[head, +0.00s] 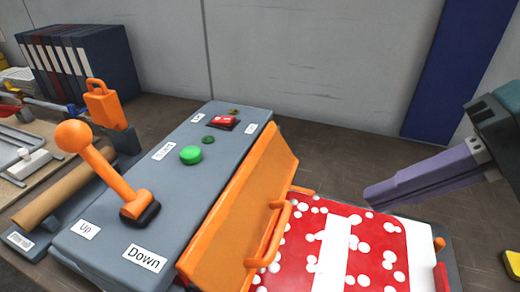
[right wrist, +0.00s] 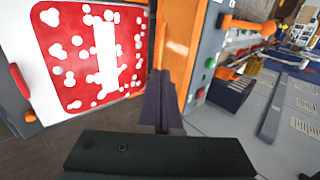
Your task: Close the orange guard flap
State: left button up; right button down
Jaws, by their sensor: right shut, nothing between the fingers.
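The orange guard flap (head: 238,210) stands raised and tilted along the edge between the grey control box (head: 95,245) and the red sign panel (head: 375,262). Its orange handle (head: 270,235) is on the side facing the sign. My right gripper (head: 370,196) is shut and empty, in the air to the right of the flap, beyond the sign panel, apart from the flap. In the right wrist view the purple fingers (right wrist: 162,78) are together, with the flap (right wrist: 178,38) beyond their tips. My left gripper is not in view.
The control box has an orange lever (head: 125,190), a green button (head: 191,155) and a red switch (head: 223,122). The red sign is dotted with white spots. Dark binders (head: 80,65) stand at the back left. The bench behind the sign is clear.

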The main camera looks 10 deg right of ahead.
aim_at(282, 232)
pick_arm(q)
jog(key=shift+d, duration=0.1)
pick_arm(e)
jog(key=x, duration=1.2)
jog(key=shift+w+a, duration=0.1)
jog(key=shift+f, duration=0.1)
